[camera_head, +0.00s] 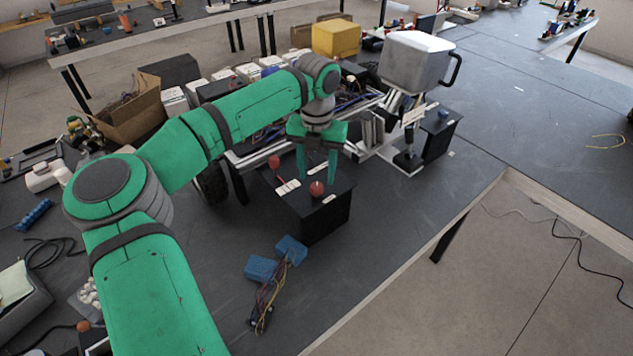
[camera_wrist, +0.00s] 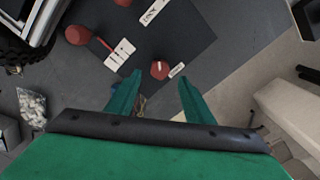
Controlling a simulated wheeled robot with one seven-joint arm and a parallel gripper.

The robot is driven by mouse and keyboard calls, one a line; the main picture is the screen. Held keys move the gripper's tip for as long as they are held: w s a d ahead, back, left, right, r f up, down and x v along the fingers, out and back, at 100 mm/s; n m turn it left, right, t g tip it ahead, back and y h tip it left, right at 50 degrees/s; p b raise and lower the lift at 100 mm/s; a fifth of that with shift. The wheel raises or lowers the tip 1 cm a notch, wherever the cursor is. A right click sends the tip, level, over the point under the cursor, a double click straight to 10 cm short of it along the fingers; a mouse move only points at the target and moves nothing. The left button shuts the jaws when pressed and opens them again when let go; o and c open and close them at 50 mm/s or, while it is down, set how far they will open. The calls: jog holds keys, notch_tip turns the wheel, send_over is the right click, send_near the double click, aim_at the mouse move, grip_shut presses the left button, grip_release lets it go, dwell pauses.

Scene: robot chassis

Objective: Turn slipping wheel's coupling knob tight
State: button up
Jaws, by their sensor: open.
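A black box (camera_head: 318,213) with red knobs and white labels on top stands beside the robot chassis (camera_head: 255,150). A red knob with a pale mark (camera_head: 317,188) sits near the box's front corner; it also shows in the wrist view (camera_wrist: 160,69). My gripper (camera_head: 316,178) is open and empty, pointing down over this knob. In the wrist view its fingertips (camera_wrist: 159,80) lie to either side of the knob; I cannot tell the remaining height. A second red knob (camera_head: 274,162) is farther back, also in the wrist view (camera_wrist: 77,35). A dark wheel (camera_head: 213,186) shows left of the box. Label text is unreadable.
Blue blocks with wires (camera_head: 264,268) lie on the table in front of the box. A stand with a grey metal container (camera_head: 415,62) and another black box (camera_head: 440,135) are to the right. The table's front edge is near; bare tabletop lies right of the box.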

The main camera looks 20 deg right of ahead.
aim_at(317, 187)
notch_tip(317, 187, down, 4)
jog(key=shift+f, duration=0.1)
jog(key=shift+w, duration=0.1)
jog(key=c, duration=1)
jog(key=shift+c, duration=0.2)
